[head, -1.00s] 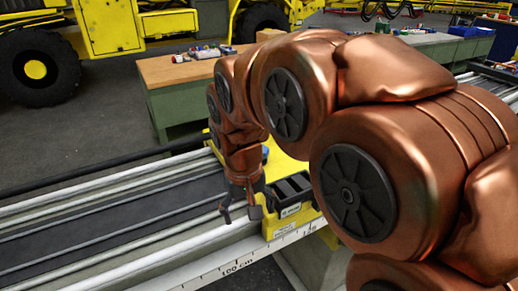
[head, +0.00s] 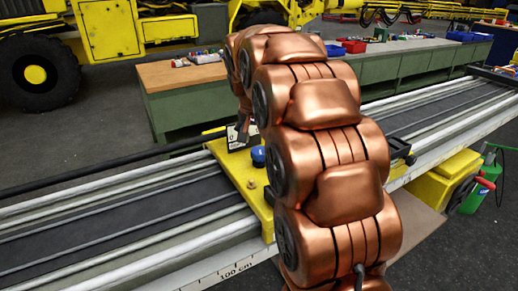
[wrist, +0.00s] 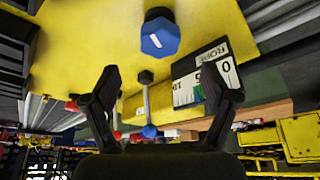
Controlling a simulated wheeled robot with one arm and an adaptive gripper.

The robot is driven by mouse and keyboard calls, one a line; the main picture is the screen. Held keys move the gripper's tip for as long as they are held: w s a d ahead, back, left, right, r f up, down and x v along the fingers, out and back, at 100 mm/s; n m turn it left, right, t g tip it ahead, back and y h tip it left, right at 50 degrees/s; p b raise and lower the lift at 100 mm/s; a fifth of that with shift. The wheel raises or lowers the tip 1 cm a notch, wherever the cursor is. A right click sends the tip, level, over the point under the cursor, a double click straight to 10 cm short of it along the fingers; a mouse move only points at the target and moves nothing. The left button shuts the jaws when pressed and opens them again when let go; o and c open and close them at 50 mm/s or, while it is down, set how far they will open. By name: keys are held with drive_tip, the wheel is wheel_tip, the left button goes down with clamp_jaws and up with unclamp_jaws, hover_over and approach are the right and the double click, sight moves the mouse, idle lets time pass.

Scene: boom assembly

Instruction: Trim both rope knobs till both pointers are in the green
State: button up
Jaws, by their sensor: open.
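In the head view a blue knob (head: 258,156) also shows beside my arm. A white scale panel marked ROPE (wrist: 218,75) shows beside the knob, with a bit of green. Its pointer cannot be made out behind my right finger. In the head view a panel (head: 236,139) shows at the carriage's far edge. My gripper (wrist: 172,84) is open and empty, its fingers apart, with the knob beyond their tips. I cannot make out a second knob for certain.
The carriage sits on a long rail (head: 110,215) with a centimetre scale. A green workbench with a wooden top (head: 180,78) stands behind it. A dark rod (head: 100,170) runs along the rail's far side. A yellow box (head: 445,178) is at the right.

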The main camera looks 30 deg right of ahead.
sight(260, 150)
drive_tip(key=p+x, duration=0.1)
drive_tip(key=x, duration=0.5)
drive_tip(key=shift+w+d+f, duration=0.1)
drive_tip(key=shift+w+f, duration=0.05)
drive_tip(key=shift+f, duration=0.1)
drive_tip(key=c, duration=1.2)
